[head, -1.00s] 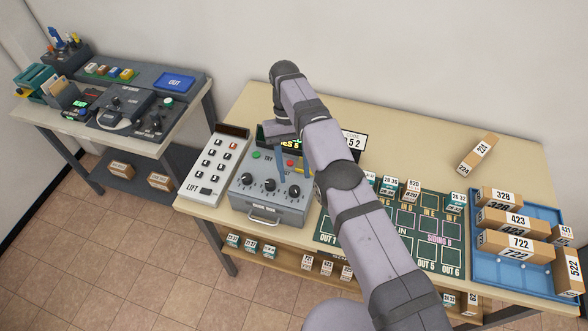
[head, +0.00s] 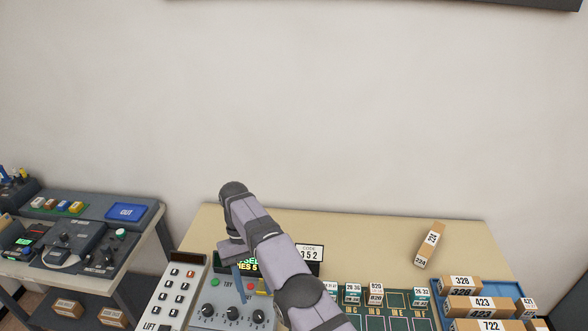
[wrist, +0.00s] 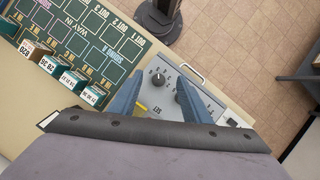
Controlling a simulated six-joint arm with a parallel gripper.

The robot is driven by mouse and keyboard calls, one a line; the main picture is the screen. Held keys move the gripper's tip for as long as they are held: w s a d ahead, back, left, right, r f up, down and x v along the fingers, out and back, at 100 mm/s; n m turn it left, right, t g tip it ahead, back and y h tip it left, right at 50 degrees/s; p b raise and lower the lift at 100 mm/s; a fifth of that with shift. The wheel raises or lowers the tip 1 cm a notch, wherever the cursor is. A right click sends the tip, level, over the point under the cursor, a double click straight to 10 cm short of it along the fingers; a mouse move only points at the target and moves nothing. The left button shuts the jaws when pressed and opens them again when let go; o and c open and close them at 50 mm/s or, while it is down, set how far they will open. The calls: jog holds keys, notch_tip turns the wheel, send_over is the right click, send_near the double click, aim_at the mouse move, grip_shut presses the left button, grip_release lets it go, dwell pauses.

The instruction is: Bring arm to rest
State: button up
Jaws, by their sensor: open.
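My arm reaches up from the bottom of the head view and bends down over the grey dial box (head: 228,315). My gripper (wrist: 152,98) is open and empty in the wrist view, its two blue fingers apart above the box. A black knob shows between the fingers. In the head view my gripper is partly hidden by my arm, with a blue finger (head: 238,284) showing over the box.
A grey LIFT keypad (head: 178,290) stands left of the box. A green mat (wrist: 85,40) with small numbered blocks lies right of it. Boxes fill a blue tray (head: 440,290) at the right. A parcel (head: 430,245) lies behind. A second table with devices stands left.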

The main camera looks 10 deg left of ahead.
jog(key=d+r+m+t+y+b, duration=0.25)
jog(key=d+b, duration=0.25)
jog(key=d, duration=1.2)
jog(key=s+d+f+m+b, duration=0.1)
jog(key=s+d+f, duration=0.2)
jog(key=s+d, duration=0.4)
jog(key=s+d+f+m+t+b, duration=0.1)
jog(key=s+d+f+m+b, duration=0.1)
jog(key=s+d, duration=0.4)
jog(key=s+f, duration=0.1)
jog(key=s, duration=0.4)
jog(key=shift+s+d+b, duration=0.3)
jog(key=shift+s+d, duration=0.05)
jog(key=shift+d, duration=0.05)
jog(key=shift+f+m, duration=0.1)
jog(key=shift+m, duration=0.15)
dwell(0.5)
